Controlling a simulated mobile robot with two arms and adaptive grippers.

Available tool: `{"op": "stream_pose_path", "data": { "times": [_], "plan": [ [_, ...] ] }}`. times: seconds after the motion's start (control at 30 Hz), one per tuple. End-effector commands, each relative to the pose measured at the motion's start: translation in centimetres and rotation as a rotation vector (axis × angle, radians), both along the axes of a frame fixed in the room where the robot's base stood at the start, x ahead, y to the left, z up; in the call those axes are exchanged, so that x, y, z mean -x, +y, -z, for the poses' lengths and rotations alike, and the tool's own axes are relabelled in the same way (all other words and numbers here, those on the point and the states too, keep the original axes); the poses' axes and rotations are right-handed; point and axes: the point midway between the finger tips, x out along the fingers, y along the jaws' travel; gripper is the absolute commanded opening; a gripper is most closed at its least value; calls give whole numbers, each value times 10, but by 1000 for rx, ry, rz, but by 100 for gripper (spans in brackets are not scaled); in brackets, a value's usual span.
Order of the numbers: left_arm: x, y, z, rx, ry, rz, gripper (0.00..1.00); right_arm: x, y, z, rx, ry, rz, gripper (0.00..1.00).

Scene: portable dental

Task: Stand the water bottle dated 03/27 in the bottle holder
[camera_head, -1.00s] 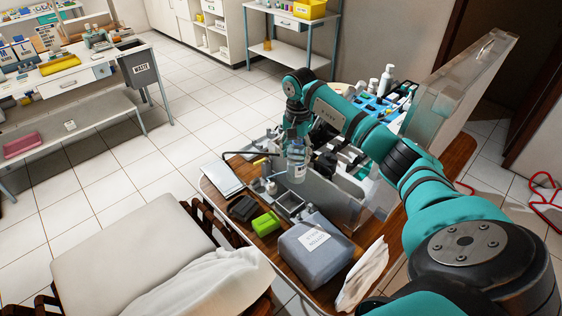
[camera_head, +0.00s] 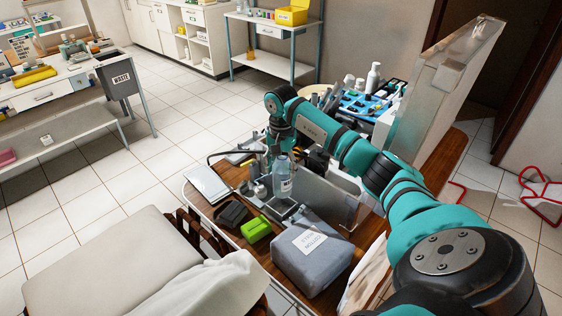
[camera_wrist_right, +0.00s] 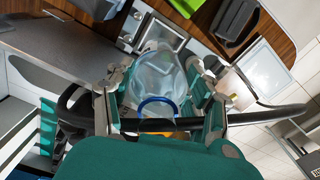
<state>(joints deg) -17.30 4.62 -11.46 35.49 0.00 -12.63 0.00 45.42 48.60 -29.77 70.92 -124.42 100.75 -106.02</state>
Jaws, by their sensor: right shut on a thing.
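A clear water bottle (camera_head: 284,181) with a pale label stands upright in my right gripper (camera_head: 280,150). The wrist view shows the bottle (camera_wrist_right: 158,76) from above, with a blue ring at its neck (camera_wrist_right: 157,106), between the two fingers of the right gripper (camera_wrist_right: 162,98). The date on the label is too small to read. A square metal frame, seemingly the bottle holder (camera_head: 287,211), is just below the bottle; it also shows in the wrist view (camera_wrist_right: 176,37). I cannot tell whether the bottle's base is inside it. My left gripper is out of view.
A lime-green box (camera_head: 256,229), a dark tray (camera_head: 231,214) and a grey labelled container (camera_head: 312,251) crowd the wooden cart top (camera_head: 258,248). A dark curved tube (camera_wrist_right: 262,116) passes close to the gripper. A clear upright panel (camera_head: 447,85) stands at the right.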

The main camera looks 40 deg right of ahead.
Motion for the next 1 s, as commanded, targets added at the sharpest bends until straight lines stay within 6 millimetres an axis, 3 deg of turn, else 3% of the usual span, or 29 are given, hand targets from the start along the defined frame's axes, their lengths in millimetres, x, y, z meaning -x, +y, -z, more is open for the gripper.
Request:
{"op": "stream_pose_path", "data": {
  "times": [0.13, 1.0],
  "plan": [
    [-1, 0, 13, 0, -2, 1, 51, 0, 1, 19, -2, 0, -1, 8],
    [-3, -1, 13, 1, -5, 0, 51, 2, 5, 22, -1, -2, -1, 8]
  ]
}}
